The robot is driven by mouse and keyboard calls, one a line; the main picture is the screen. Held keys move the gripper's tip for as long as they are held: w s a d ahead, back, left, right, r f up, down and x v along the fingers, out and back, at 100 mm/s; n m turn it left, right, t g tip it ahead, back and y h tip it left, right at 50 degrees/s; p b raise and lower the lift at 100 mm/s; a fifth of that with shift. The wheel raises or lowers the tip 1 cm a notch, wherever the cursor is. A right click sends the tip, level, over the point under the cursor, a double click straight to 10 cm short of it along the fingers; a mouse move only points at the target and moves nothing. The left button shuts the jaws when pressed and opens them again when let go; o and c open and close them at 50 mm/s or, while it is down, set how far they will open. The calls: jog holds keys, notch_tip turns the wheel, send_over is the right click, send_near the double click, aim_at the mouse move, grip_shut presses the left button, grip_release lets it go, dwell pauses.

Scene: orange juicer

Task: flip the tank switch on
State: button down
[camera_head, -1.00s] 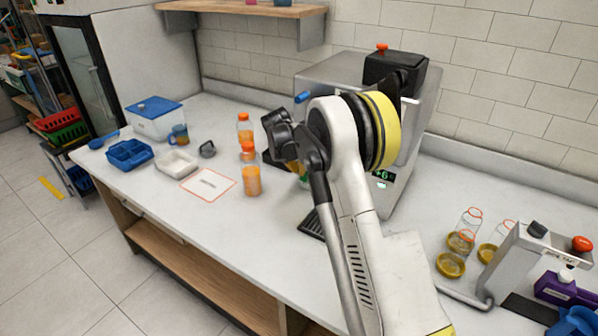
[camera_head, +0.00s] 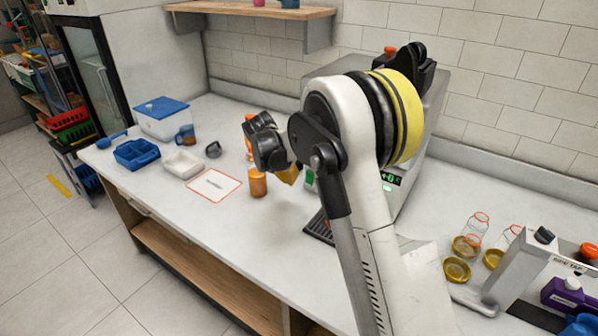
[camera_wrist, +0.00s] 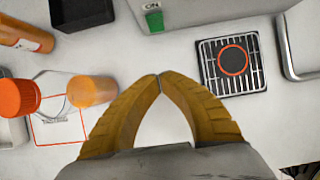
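The grey juicer (camera_head: 432,110) stands against the tiled wall, largely hidden behind my arm. A small green switch (camera_wrist: 154,20), with a label reading ON, is on the machine's edge at the top of the wrist view. It also shows as a green patch (camera_head: 309,179) beside my gripper in the head view. My gripper (camera_wrist: 158,77) is shut and empty, its yellow fingertips meeting. The tips point toward the switch and look apart from it in the wrist view. Which way the switch is set is not clear.
Orange juice bottles (camera_head: 258,182) stand left of my gripper. A black drip grate (camera_wrist: 230,66) lies in front of the machine. A white card with a red border (camera_head: 214,185) and a white tray (camera_head: 183,164) lie further left. Glass jars (camera_head: 468,238) stand at the right.

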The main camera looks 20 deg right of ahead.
jog(key=shift+s+a, duration=0.55)
jog(key=shift+a, duration=0.25)
jog(key=shift+s+a, duration=0.5)
jog(key=shift+a, duration=0.3)
jog(key=shift+r, duration=0.1)
jog(key=s+a+r+m+t+y, duration=0.2)
jog(key=s+r+m, duration=1.1)
jog(key=s, duration=0.4)
jog(key=s+a+f+m+t+y, duration=0.1)
jog(key=s+a+m+t+y, duration=0.1)
jog(key=s+m, duration=0.9)
jog(key=s+a, duration=0.1)
jog(key=s, duration=0.4)
jog(key=shift+s+a+m, duration=0.2)
jog(key=shift+s+m, duration=0.1)
jog(key=shift+m, duration=0.1)
